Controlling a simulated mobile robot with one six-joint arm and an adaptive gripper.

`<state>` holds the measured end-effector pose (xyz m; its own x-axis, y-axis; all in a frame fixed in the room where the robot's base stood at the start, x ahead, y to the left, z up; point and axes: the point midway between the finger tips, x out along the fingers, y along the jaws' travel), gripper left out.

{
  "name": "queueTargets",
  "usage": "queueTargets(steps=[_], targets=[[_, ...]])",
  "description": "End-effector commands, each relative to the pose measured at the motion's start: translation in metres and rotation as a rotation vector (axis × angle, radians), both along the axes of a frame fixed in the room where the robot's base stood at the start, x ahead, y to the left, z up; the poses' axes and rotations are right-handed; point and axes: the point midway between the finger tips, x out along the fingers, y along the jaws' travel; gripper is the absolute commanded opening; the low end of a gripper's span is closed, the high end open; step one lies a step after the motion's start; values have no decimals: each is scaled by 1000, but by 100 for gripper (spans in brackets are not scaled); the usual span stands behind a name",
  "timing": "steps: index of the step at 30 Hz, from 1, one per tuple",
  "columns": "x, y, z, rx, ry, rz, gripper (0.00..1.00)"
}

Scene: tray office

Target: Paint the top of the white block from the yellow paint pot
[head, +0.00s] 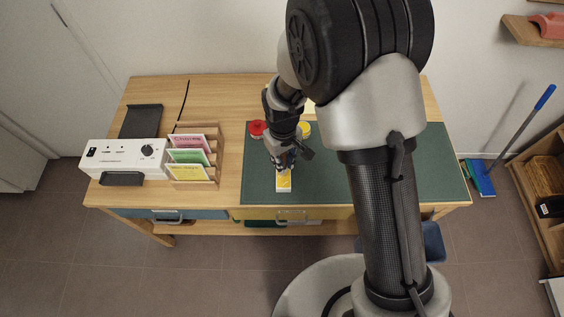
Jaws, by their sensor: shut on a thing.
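The white block (283,189) lies on the green mat (325,188) near the front edge of the table. Yellow shows over much of its top, with white at its front end and side. My gripper (284,167) is just above the far end of the block, pointing down. It is shut on what seems to be a paintbrush, mostly hidden by the fingers; I cannot tell whether its tip touches the block. The yellow paint pot (304,129) stands on the mat behind my gripper, partly hidden by my arm.
A red pot (257,128) stands at the mat's back left corner. Left of the mat are a wooden card rack (199,172) and a white machine (125,156). My arm hides much of the mat's middle; its right part looks clear.

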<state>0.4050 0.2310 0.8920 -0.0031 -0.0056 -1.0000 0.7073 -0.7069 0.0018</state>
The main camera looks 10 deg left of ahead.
Motion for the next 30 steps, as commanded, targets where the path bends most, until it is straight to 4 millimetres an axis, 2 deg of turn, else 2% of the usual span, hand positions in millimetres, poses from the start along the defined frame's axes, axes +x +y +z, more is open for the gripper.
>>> queueTargets(steps=[1, 13, 30], targets=[[1, 0, 8, 1, -1, -1, 0], [6, -2, 42, 1, -1, -6, 0], [7, -3, 44, 0, 0, -7, 0]])
